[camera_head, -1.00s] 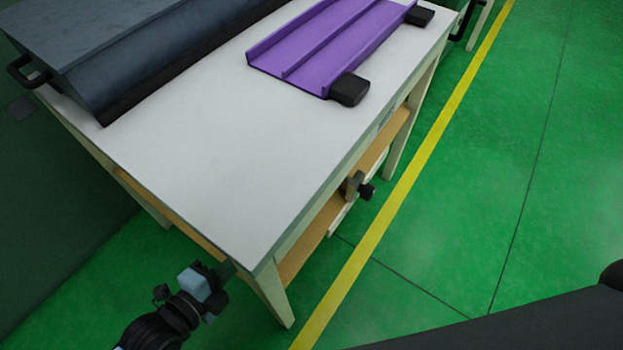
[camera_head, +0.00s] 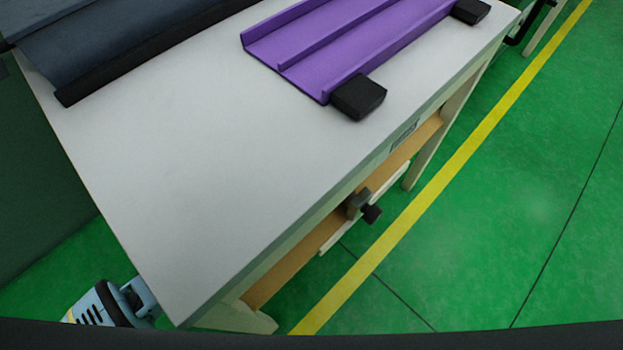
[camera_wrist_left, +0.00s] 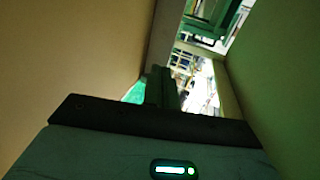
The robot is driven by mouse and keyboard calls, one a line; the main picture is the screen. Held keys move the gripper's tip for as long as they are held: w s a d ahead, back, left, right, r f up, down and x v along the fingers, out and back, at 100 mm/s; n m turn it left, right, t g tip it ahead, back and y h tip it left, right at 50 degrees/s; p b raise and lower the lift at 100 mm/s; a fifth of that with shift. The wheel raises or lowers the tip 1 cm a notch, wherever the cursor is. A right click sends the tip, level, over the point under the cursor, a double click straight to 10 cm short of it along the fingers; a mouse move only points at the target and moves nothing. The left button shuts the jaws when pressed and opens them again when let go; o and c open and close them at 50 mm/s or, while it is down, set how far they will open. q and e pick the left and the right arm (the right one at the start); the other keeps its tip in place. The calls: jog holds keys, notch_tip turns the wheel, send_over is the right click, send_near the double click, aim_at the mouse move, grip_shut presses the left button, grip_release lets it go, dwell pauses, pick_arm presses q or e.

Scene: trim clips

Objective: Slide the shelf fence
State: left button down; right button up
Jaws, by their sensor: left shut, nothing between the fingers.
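The shelf fence seems to be the dark block with a round black knob (camera_head: 359,203) on the front edge of the tan lower shelf (camera_head: 298,256), beside a pale rail (camera_head: 333,237). My left arm (camera_head: 108,304) shows at the table's near left corner in the head view. Its gripper is hidden there. In the left wrist view my left gripper (camera_wrist_left: 161,88) is shut and empty, its fingers pointing into a narrow space between tan surfaces. I cannot make out the fence in that view. My right gripper is in neither view.
The white tabletop (camera_head: 170,190) overhangs the shelf. A purple channelled tray (camera_head: 335,50) with black end blocks (camera_head: 358,97) lies on it, and a dark grey sloped piece (camera_head: 110,40) stands at the back left. Green floor (camera_head: 500,210) with a yellow line is clear at right.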

pick_arm(q)
jog(key=b+x, duration=0.2)
jog(key=x, duration=0.4)
jog(key=b+x, duration=0.1)
jog(key=x, duration=0.5)
jog(key=shift+w+d+r+b, duration=0.15)
jog(key=shift+w+r+b, duration=0.05)
jog(key=shift+b, duration=0.15)
jog(key=shift+w+d, duration=0.6)
jog(key=shift+w, duration=0.05)
jog(key=w+d+b, duration=0.2)
jog(key=w+d, duration=0.2)
jog(key=shift+w+d, duration=0.35)
jog(key=shift+d, duration=0.05)
jog(key=shift+w+d, duration=0.25)
jog(key=shift+s+a, duration=0.1)
jog(key=shift+s, duration=0.05)
